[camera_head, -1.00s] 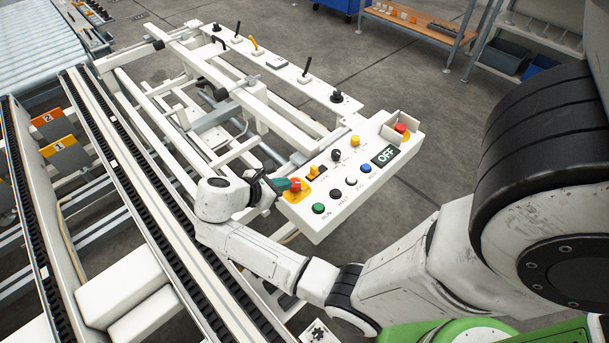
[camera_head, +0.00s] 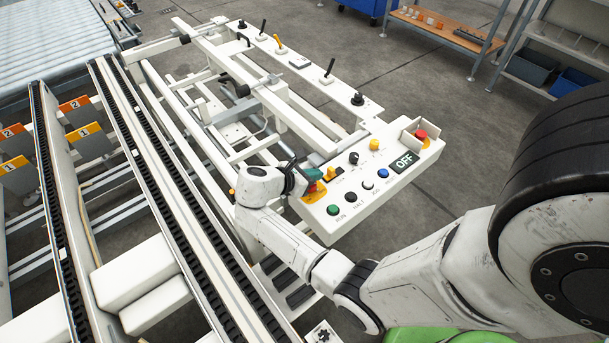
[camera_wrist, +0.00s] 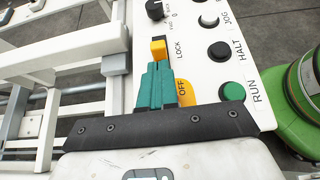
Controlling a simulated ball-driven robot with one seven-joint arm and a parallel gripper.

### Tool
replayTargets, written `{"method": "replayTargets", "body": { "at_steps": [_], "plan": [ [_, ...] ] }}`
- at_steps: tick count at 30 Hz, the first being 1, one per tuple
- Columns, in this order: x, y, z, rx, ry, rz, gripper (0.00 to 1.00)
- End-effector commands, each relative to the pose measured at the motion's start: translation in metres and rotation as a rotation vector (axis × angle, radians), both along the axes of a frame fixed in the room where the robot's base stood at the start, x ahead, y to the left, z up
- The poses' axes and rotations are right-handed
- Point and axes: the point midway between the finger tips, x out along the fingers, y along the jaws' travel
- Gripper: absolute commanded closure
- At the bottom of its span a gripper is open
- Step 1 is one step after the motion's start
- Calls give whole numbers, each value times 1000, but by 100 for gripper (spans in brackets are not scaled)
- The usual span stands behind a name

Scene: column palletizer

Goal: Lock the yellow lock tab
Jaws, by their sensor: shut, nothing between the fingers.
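The yellow lock tab (camera_wrist: 158,47) stands up from the white control panel beside the word LOCK in the wrist view. It shows small in the head view (camera_head: 329,173). My gripper (camera_wrist: 158,67) has its green fingers shut together and empty. The fingertips are right at the near side of the tab. I cannot tell whether they touch it. In the head view, my gripper (camera_head: 318,175) is at the panel's left end, over the yellow plate (camera_head: 314,194) with the red knob. In the wrist view, the fingers hide the knob, and part of the plate marked OFF shows.
White frame rails and conveyor tracks (camera_head: 165,190) lie to the left.

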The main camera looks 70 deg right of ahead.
Motion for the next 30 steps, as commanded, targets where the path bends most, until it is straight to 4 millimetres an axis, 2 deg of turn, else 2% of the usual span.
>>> {"method": "replayTargets", "body": {
  "at_steps": [7,22,30],
  "plan": [
    [-14,-21,-15,2,1,-1,100],
    [-17,-28,-16,1,0,-1,100],
    [-34,-55,-16,1,0,-2,100]
  ]
}}
